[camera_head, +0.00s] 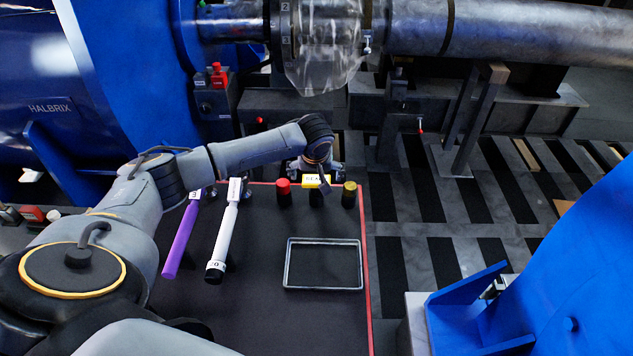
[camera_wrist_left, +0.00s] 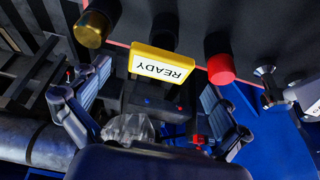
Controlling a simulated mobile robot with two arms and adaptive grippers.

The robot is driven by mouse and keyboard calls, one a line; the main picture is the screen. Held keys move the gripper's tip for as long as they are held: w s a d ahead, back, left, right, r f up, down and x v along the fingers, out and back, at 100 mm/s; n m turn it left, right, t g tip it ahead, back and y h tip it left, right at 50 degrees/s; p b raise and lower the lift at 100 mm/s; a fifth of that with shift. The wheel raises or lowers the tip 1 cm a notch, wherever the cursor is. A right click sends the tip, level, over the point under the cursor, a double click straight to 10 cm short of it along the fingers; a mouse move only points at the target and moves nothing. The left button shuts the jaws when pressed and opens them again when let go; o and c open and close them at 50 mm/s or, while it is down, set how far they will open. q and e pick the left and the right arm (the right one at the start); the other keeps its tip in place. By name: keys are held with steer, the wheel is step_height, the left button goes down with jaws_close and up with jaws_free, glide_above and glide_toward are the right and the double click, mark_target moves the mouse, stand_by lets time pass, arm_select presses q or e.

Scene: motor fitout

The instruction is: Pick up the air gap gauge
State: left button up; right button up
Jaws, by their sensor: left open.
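No readable label says air gap gauge, so I cannot tell for sure which item it is. A yellow block with a white READY label (camera_wrist_left: 163,66) shows in the left wrist view, upside down, on a dark post. The same yellow block shows in the head view (camera_head: 316,181), between a red-capped black cylinder (camera_head: 284,192) and a gold-capped one (camera_head: 349,194). My left gripper (camera_wrist_left: 155,82) is open and empty, its fingers spread on either side of the yellow block in the wrist view. In the head view it (camera_head: 322,166) is just behind the block. My right gripper is out of view.
A purple rod (camera_head: 181,240) and a white rod (camera_head: 222,243) lie left on the dark table (camera_head: 262,310). An empty grey frame (camera_head: 323,286) lies at right. Blue machinery and a steel shaft (camera_head: 540,30) stand behind; a blue bracket (camera_head: 470,310) is at right.

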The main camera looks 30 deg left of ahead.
arm_select(q)
steer(key=shift+x, duration=1.05)
steer(key=shift+r, duration=0.1)
steer(key=c, duration=1.3)
steer(key=shift+c, duration=0.2)
